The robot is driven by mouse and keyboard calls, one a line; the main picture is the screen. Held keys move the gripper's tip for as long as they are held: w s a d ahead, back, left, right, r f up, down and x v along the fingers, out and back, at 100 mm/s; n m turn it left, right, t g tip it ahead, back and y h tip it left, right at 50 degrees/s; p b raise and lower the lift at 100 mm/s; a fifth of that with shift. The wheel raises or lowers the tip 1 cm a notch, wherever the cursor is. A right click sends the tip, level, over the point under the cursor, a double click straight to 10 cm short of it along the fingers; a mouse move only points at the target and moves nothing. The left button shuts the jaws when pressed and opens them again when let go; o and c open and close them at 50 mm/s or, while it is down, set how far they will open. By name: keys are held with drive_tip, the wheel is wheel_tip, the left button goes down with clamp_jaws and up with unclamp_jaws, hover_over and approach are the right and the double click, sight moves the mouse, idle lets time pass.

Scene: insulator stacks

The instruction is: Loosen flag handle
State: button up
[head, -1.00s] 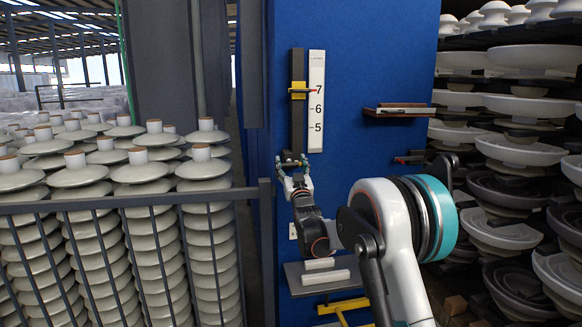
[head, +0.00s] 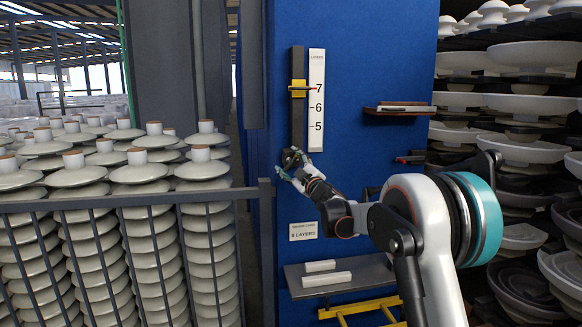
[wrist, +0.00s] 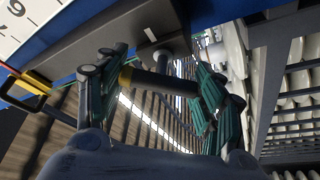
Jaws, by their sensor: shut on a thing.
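The dark flag handle (head: 289,158) sits at the lower end of a dark vertical rail (head: 297,125) on the blue panel. In the wrist view, its dark grey bar (wrist: 160,83) with a yellow band lies between my teal fingers, below a round hub (wrist: 157,57). My gripper (head: 287,163) is shut on this handle, with my wrist coming in from the lower right; it also shows in the wrist view (wrist: 158,88). A yellow slider (head: 298,89) with a red pointer stands higher on the rail, near the 7 of the white scale (head: 317,145). Part of the handle is hidden by my fingers.
A white placard (head: 303,231) reading "layers" hangs below. A grey shelf (head: 375,273) holds two white blocks, and a small brown shelf (head: 395,112) is to the right. A dark railing (head: 150,197) fronts the insulator stacks (head: 205,215) at left.

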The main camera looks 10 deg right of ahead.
drive_tip(key=n+g, duration=0.1)
drive_tip(key=n, duration=0.1)
drive_tip(key=n+g, duration=0.1)
drive_tip(key=n, duration=0.2)
drive_tip(key=shift+y, duration=0.4)
drive_tip(key=shift+n+g+h, duration=0.3)
drive_tip(key=shift+n+g, duration=0.3)
drive_tip(key=shift+n, duration=1.4)
drive_tip(key=o, duration=1.1)
drive_tip(key=shift+c, duration=0.2)
drive_tip(key=v, duration=1.2)
drive_tip(key=shift+r, duration=0.1)
